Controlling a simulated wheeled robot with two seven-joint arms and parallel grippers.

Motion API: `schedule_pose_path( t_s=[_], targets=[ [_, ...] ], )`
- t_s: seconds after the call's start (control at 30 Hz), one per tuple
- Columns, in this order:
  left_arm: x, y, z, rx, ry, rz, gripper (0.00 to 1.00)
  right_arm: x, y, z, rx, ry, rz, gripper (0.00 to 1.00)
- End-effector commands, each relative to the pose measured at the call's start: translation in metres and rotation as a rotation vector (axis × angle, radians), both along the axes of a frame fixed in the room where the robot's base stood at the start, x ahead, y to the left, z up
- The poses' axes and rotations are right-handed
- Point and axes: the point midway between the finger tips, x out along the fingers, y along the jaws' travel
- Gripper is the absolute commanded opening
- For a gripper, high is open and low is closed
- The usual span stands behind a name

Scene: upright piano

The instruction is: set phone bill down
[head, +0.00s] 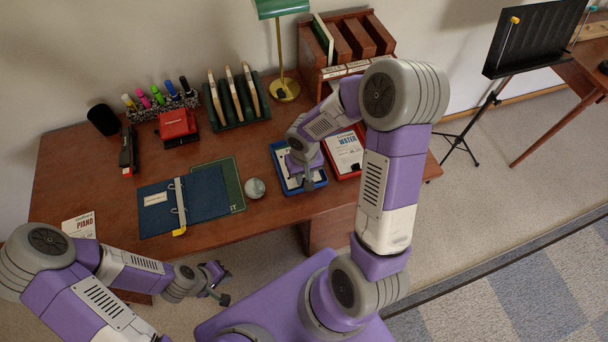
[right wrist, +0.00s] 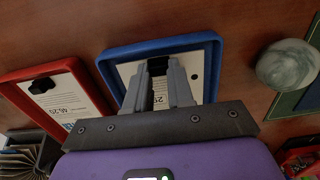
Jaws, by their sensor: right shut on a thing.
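The phone bill, a white printed sheet (right wrist: 131,74), lies in or just over the blue tray (right wrist: 114,52). In the head view the sheet (head: 284,164) shows in part beside my right wrist, and its title is hidden. My right gripper (right wrist: 158,74) is shut on the bill at a small black piece on it, inside the tray's outline. I cannot tell whether the sheet touches the tray floor. The blue tray (head: 318,187) sits at the desk's front edge. My left gripper (head: 224,284) is open and empty in front of the desk.
A red tray (head: 361,135) with the water bill (head: 344,152) adjoins the blue tray. A round grey-green paperweight (head: 255,188) and a blue binder (head: 207,194) lie left of it. A green lamp (head: 284,88) and wooden sorter (head: 350,45) stand behind.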

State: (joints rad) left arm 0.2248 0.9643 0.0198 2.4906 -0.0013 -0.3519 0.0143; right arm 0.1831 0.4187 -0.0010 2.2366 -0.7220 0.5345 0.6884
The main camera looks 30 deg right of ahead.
Motion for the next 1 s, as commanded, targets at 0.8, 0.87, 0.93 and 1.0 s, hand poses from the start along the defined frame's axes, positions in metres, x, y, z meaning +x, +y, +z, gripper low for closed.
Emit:
schedule_pose_path(
  t_s=[0.8,0.87,0.93,1.0],
  targets=[
    [0.000,0.000,0.008,0.000,0.000,0.000,0.00,0.001,0.000,0.019,-0.001,-0.004,-0.002,0.48],
    [0.000,0.000,0.013,0.000,0.000,0.000,0.00,0.001,0.000,0.032,-0.001,-0.004,-0.002,0.48],
    [0.000,0.000,0.019,0.000,0.000,0.000,0.00,0.001,0.000,0.049,-0.001,-0.005,-0.002,0.48],
    [0.000,0.000,0.024,0.000,0.000,0.000,0.00,0.001,0.000,0.065,-0.001,-0.005,-0.001,0.48]
  ],
)
